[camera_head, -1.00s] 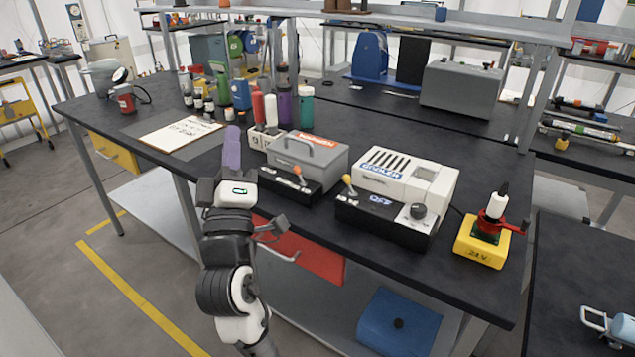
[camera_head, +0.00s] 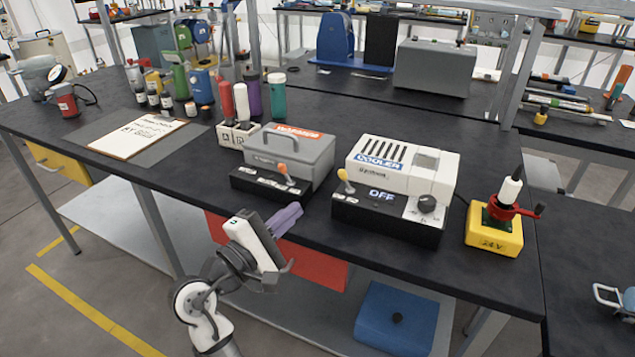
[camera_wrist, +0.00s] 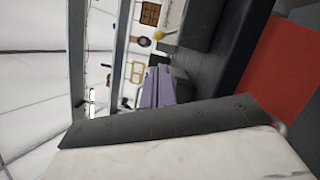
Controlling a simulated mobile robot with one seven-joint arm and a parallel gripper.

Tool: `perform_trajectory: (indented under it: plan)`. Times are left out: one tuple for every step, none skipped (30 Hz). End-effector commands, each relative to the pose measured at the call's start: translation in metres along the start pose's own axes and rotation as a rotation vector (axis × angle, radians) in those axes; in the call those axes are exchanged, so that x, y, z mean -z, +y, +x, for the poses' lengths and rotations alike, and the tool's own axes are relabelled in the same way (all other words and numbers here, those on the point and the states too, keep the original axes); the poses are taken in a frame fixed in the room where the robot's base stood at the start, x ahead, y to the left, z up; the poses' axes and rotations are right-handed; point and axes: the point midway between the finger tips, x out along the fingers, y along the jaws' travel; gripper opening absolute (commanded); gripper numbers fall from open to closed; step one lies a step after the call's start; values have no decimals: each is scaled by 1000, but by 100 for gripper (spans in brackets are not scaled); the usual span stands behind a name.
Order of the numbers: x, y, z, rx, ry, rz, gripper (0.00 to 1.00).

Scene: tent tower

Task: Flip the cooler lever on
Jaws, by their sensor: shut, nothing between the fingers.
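The cooler (camera_head: 400,165) is a white box lettered COOLER on a black base, on the bench right of centre. Its base display reads OFF. The cooler's lever (camera_head: 344,178) has a yellow knob and stands at the left of the base's top, tilted up. A yellow knob (camera_wrist: 158,36) in the wrist view looks like this lever. My gripper (camera_head: 295,213) has purple fingers, shut and empty, at the bench's front edge, left of and nearer than the lever, not touching it. The purple fingers show in the wrist view (camera_wrist: 156,88).
A grey box (camera_head: 290,152) with an orange-knobbed lever (camera_head: 283,171) stands just left of the cooler. A black dial (camera_head: 427,203) is on the cooler's right front. A yellow 24 V block (camera_head: 493,236) with a red handle stands further right. Several bottles stand behind left.

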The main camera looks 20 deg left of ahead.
Motion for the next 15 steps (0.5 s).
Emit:
perform_trajectory:
  plan:
    - [0, -1, 0, 2, -3, -3, 0]
    - [0, -1, 0, 2, -3, -4, 0]
    - [0, -1, 0, 2, -3, -3, 0]
    - [0, 0, 0, 2, -3, -3, 0]
    - [0, 0, 0, 2, -3, -3, 0]
    - [0, 0, 0, 2, -2, -2, 0]
    - [0, 0, 0, 1, -2, -2, 0]
    - [0, 0, 0, 1, -2, -2, 0]
    - [0, 0, 1, 1, -2, -2, 0]
    - [0, 0, 1, 1, -2, -1, 0]
    - [-1, 0, 3, 1, -2, -1, 0]
    - [-1, 0, 6, 2, -3, -1, 0]
    - [-1, 0, 9, 2, -5, -2, 0]
    - [-2, 1, 12, 3, -5, -2, 0]
    - [-2, 1, 18, 2, -5, -2, 0]
